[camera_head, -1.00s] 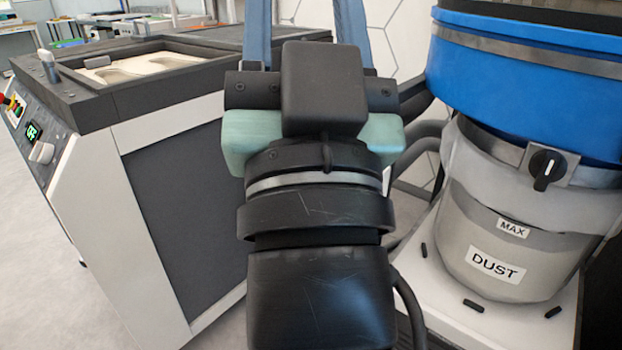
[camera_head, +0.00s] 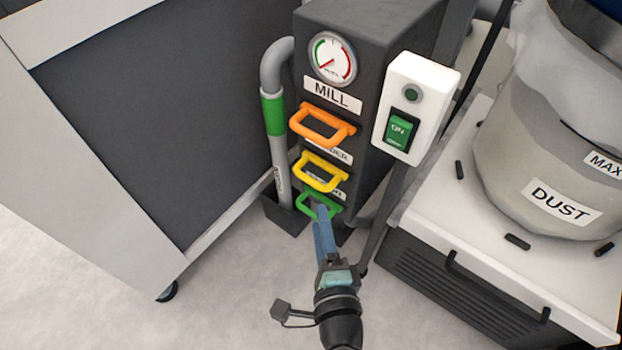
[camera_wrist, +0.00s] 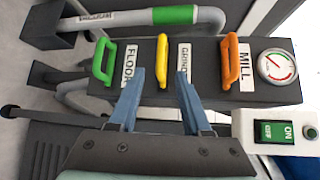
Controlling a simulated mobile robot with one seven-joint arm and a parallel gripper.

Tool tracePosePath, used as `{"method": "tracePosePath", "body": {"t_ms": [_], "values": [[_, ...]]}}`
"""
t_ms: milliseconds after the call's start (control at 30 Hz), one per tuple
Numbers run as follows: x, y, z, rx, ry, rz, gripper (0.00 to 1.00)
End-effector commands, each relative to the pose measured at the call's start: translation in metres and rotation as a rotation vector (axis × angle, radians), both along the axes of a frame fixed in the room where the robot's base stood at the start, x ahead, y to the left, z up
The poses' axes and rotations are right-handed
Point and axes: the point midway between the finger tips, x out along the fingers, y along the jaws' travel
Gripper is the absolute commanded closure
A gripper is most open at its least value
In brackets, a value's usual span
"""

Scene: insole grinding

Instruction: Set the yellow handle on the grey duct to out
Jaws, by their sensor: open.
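The grey duct (camera_head: 393,30) carries an orange handle (camera_head: 322,127), the yellow handle (camera_head: 318,172) and a green handle (camera_head: 318,207), one below the other. The yellow handle also shows in the wrist view (camera_wrist: 162,60), between the green and orange ones. I cannot tell how far out it sits. My gripper (camera_wrist: 160,84) is open and empty, its two blue fingers on either side of the yellow handle's near end in the wrist view. In the head view the fingers (camera_head: 322,228) overlap the green handle, below the yellow one. Contact cannot be made out.
A white switch box (camera_head: 417,105) with a green ON switch is on the duct's right side. A grey pipe with a green band (camera_head: 273,115) stands left of it. The dust container (camera_head: 535,150) is at the right, a dark cabinet panel (camera_head: 150,110) at the left.

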Motion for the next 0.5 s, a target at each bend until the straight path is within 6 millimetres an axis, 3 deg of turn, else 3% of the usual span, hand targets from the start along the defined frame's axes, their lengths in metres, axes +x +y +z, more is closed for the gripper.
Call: {"method": "tracePosePath", "body": {"t_ms": [500], "values": [[0.09,0.016,-0.013,-0.003,-0.004,0.002,0.52]]}}
